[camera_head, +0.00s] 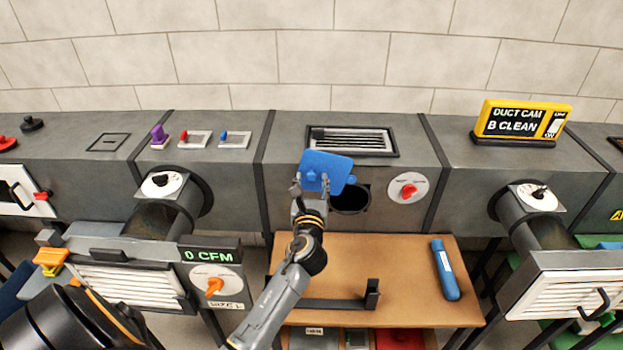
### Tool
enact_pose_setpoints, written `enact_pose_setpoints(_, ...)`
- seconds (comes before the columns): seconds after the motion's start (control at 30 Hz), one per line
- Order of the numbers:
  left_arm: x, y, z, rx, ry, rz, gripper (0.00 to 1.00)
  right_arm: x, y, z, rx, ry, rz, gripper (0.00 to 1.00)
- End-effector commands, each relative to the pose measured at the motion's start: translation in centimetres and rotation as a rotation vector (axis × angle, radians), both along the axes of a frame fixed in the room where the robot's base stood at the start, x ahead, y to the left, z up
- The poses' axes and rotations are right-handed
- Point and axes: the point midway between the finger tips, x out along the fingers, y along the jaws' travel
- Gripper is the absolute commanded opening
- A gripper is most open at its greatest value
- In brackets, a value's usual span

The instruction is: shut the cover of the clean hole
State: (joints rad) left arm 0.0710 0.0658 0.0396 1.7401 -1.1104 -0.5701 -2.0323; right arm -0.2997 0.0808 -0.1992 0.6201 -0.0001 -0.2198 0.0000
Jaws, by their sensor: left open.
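A blue cover (335,167) with a small knob stands swung away from a dark round hole (350,200) in the front of the grey duct. The hole shows partly uncovered below and right of the cover. My left gripper (310,188) is open at the cover's lower left, its fingers close to or touching it; I cannot tell which. A yellow and black sign (520,122) on the duct at right reads "DUCT CAM B CLEAN". No letter shows at the hole. My right gripper is not in view.
A white dial with a red knob (408,188) sits right of the hole. A grille (352,140) is above it. A wooden table (410,270) below bears a blue cylinder (445,270) and a black bracket (372,293). A "0 CFM" box (212,270) stands left.

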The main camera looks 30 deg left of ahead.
Motion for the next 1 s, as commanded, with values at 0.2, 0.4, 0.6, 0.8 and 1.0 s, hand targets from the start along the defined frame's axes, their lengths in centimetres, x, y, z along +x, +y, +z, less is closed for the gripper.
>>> enact_pose_setpoints(0.2,0.92,0.56,0.01,-0.001,-0.001,0.000,0.48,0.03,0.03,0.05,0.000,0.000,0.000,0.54)
enact_pose_setpoints(0.4,0.92,0.57,-0.01,-0.001,-0.001,0.000,0.48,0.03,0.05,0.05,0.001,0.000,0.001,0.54)
enact_pose_setpoints(0.6,0.89,0.56,-0.01,-0.001,-0.001,0.000,0.11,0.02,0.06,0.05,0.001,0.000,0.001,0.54)
enact_pose_setpoints(0.8,0.89,0.54,-0.01,-0.001,-0.001,0.000,0.00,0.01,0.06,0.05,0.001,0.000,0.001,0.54)
enact_pose_setpoints(1.0,0.87,0.99,-0.17,-0.008,-0.005,0.000,0.00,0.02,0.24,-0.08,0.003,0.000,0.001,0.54)
